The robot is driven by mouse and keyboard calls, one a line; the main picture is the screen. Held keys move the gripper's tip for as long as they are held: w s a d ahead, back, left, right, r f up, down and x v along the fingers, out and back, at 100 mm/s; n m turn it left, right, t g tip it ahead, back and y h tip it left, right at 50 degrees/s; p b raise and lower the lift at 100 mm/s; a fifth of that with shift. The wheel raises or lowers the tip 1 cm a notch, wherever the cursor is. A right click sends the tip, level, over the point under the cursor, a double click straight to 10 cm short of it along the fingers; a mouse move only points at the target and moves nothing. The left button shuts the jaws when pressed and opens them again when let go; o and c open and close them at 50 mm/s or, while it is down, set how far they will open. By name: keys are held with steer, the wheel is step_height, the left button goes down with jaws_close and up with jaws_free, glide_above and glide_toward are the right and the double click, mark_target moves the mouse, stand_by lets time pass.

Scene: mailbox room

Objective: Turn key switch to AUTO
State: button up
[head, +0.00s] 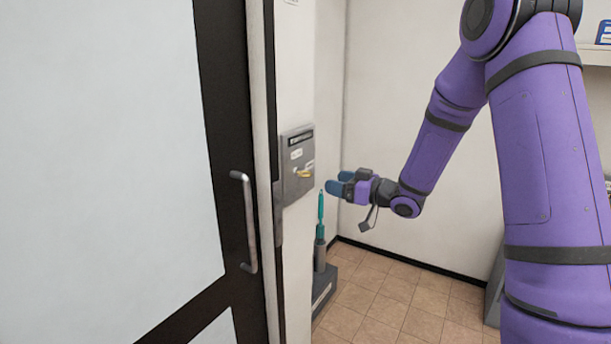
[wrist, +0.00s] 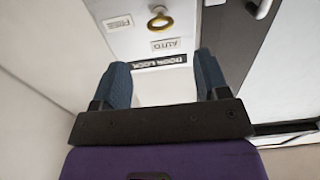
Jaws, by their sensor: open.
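The key switch is a grey box (head: 292,184) on the narrow white wall beside the door. A brass key (head: 303,174) sticks out of its front. In the wrist view the key (wrist: 159,19) shows near the top, with its ring-shaped bow. The AUTO label (wrist: 166,44) is close to the key, and the FREE label (wrist: 118,23) is left of it. A dark DOOR LOCK strip (wrist: 159,62) lies nearer my fingers. My gripper (head: 337,188) is open and empty, to the right of the box and apart from the key. Its blue fingers (wrist: 164,82) frame a clear gap.
A dark-framed door (head: 222,130) with a metal pull handle (head: 248,221) stands left of the switch. A teal upright object (head: 321,215) rises from a grey base (head: 322,285) below my gripper. The tiled floor (head: 380,296) to the right is clear.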

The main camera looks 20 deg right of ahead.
mark_target(311, 175)
steer(key=x, duration=1)
steer(key=shift+w+a, duration=0.2)
steer(key=c, duration=0.9)
